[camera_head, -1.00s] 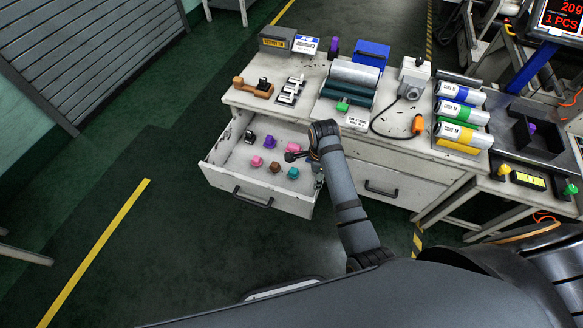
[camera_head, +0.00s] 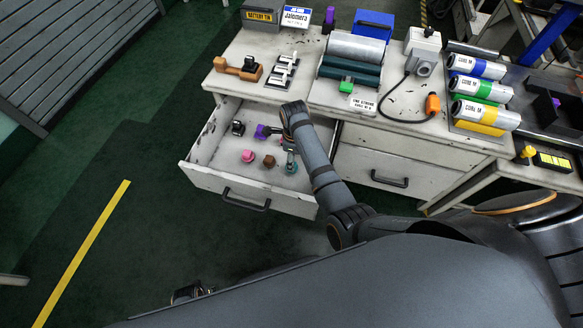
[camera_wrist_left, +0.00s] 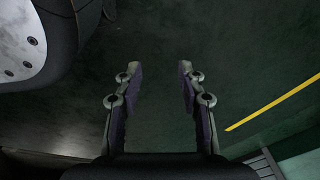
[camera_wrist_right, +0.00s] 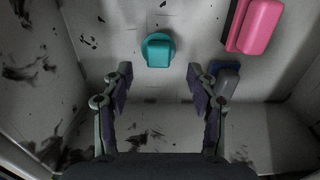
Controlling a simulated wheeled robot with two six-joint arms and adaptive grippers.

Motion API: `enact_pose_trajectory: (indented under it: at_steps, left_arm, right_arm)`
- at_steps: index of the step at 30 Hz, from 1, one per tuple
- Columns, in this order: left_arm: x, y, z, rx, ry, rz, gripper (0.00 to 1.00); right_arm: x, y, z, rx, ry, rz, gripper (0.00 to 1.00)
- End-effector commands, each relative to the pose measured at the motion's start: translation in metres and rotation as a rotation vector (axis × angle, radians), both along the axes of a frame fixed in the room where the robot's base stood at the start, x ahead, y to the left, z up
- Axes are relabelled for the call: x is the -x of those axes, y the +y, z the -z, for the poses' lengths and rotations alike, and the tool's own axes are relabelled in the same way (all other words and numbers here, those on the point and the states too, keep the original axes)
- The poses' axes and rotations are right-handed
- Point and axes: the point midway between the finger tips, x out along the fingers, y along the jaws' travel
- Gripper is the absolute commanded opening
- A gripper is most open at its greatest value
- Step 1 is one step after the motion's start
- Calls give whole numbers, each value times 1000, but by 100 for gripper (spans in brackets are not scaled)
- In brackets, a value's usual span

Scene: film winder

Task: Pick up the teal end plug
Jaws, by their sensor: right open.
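The teal end plug (camera_head: 291,168) lies on the floor of the open drawer, near its right front corner. In the right wrist view the teal end plug (camera_wrist_right: 157,52) shows just beyond the fingertips, centred between them and touching neither. My right gripper (camera_wrist_right: 160,78) is open and empty, pointing down into the drawer. In the head view my right gripper (camera_head: 289,152) is close above the plug, and my arm hides part of the drawer's right side. My left gripper (camera_wrist_left: 158,68) is open and empty over the dark floor.
Pink (camera_head: 248,156), brown (camera_head: 268,160), purple (camera_head: 262,131) and black (camera_head: 238,128) pieces lie in the drawer (camera_head: 222,180). A pink piece (camera_wrist_right: 262,25) and a grey-blue piece (camera_wrist_right: 228,80) lie right of the plug. Drawer walls surround the gripper. The bench stands behind.

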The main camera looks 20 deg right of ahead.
Motion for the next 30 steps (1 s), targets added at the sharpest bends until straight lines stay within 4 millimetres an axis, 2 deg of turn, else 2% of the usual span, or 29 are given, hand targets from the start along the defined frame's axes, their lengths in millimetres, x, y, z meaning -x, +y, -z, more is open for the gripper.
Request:
enact_pose_trajectory:
  at_steps: [3, 9, 18, 25, 30]
  left_arm:
    - [-15, -3, -4, 3, -10, 0, 40]
    - [-32, -10, -26, 14, -3, -1, 40]
    - [-35, -12, -33, 16, 1, -2, 40]
    - [-35, -12, -33, 16, 0, -2, 40]
    - [-36, -12, -33, 16, -1, -2, 40]
  right_arm:
    - [1, 3, 22, 0, 4, -1, 59]
    - [1, 4, 46, 0, 1, -1, 59]
    - [1, 4, 49, 0, 0, -1, 59]
    - [1, 4, 49, 0, 0, -1, 28]
    - [1, 3, 49, 0, 0, -1, 27]
